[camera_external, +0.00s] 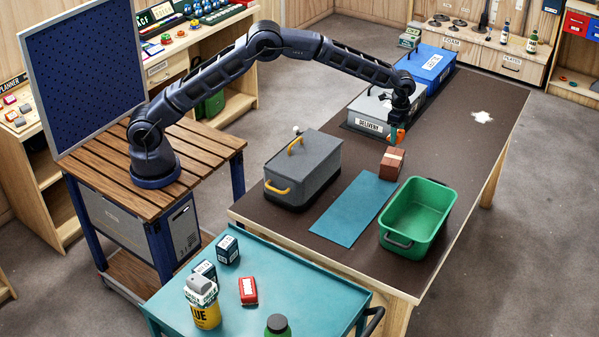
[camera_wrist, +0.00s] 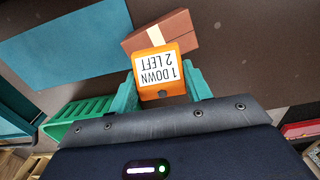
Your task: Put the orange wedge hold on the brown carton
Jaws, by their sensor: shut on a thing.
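The orange wedge hold (camera_wrist: 163,69) is between the teal fingers of my gripper (camera_wrist: 163,84) in the wrist view. It bears a white label reading "1 DOWN 2 LEFT", upside down here. My gripper (camera_external: 396,131) is shut on it; in the external view the hold (camera_external: 400,136) shows as a small orange patch. The brown carton (camera_external: 392,164), a reddish-brown box with a pale tape strip, stands on the dark table below and nearer the camera than my gripper. In the wrist view the carton (camera_wrist: 178,34) lies just beyond the hold, which covers part of it.
A teal mat (camera_external: 352,208) lies beside the carton, and a green bin (camera_external: 418,217) stands in front of it. A grey toolbox (camera_external: 303,168) is to the left. A grey delivery case (camera_external: 370,112) and a blue case (camera_external: 427,67) stand behind. The table's right side is mostly clear.

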